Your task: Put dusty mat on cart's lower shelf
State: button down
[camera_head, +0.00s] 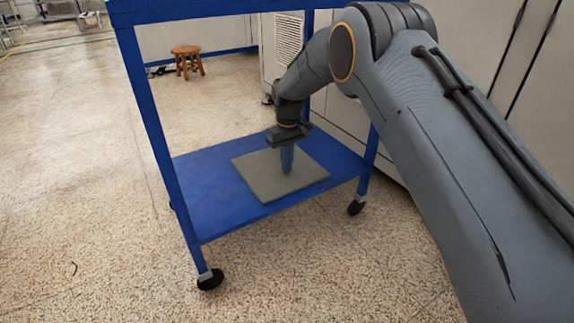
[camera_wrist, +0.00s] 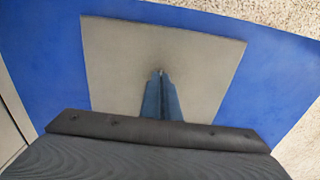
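The dusty mat (camera_head: 258,186) is a flat grey-beige square on the cart's blue lower shelf (camera_head: 205,205). It lies inside the shelf's edges, turned slightly to them, and fills much of the wrist view (camera_wrist: 110,60). My gripper (camera_head: 287,171) points straight down over the middle of the mat, under the cart's top. Its blue fingers are together, with their tips at the mat's surface. In the wrist view the fingertips (camera_wrist: 160,74) close at a small dark spot near the mat's middle, seemingly on a small pinch of it. The fingers hide part of the mat.
The cart's blue upper shelf (camera_head: 200,9) and legs (camera_head: 150,115) frame the space around my arm. Black casters (camera_head: 210,280) stand on the speckled floor. Grey cabinets (camera_head: 490,50) are behind at right.

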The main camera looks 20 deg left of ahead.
jog(key=c, duration=2)
grip_release()
notch_tip(320, 180, up, 8)
jog(key=p, duration=0.3)
jog(key=shift+s+d+f, duration=0.1)
jog(key=shift+f, duration=0.1)
